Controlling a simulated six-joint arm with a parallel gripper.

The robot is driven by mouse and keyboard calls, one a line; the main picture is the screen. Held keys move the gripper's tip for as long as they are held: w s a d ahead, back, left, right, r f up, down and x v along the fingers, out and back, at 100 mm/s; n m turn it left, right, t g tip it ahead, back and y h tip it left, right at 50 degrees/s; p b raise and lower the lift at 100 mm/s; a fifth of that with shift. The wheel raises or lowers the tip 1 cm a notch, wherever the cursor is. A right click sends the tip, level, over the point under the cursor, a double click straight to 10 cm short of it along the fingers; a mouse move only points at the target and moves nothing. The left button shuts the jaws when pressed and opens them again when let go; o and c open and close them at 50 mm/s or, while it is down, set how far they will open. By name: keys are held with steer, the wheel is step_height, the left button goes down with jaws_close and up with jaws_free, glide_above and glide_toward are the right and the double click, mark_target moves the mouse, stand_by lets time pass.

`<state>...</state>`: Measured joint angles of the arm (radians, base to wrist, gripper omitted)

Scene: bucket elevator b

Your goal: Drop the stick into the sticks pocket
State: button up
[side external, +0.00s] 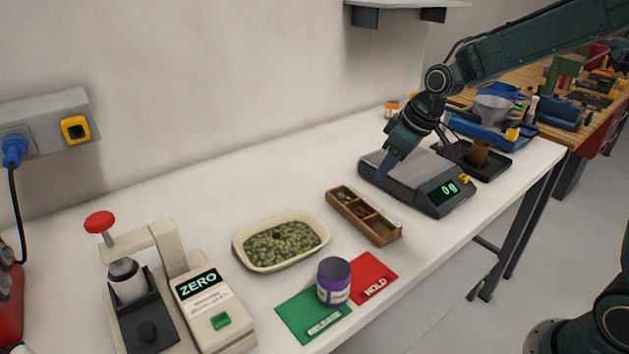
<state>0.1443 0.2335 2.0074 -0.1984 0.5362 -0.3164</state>
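My gripper (388,163) points down over the grey scale (420,184), its blue tip at or just above the left part of the weighing plate. The fingers are seen edge-on, so I cannot tell whether they are open or shut. No stick can be made out at the fingertips. A wooden tray (386,235) with several pockets sits left of and nearer than the scale. Dark small items lie in its far pockets, and its near pocket looks mostly bare. I cannot tell which pocket is for sticks. The scale display reads 0 g.
A black tray (500,162) with a brown cup is right of the scale. The table's back middle is clear.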

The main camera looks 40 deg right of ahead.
steer(key=shift+s, duration=0.1)
steer(key=s+a+r+m, duration=0.1)
steer(key=s+r, duration=0.3)
steer(key=s, duration=0.9)
steer(key=s+r+m+t+h, duration=0.1)
steer(key=s+r, duration=0.4)
steer(key=s, duration=0.8)
steer(key=shift+s+a+m, duration=0.35)
steer(key=shift+a+m, duration=0.05)
steer(key=shift+m, duration=0.3)
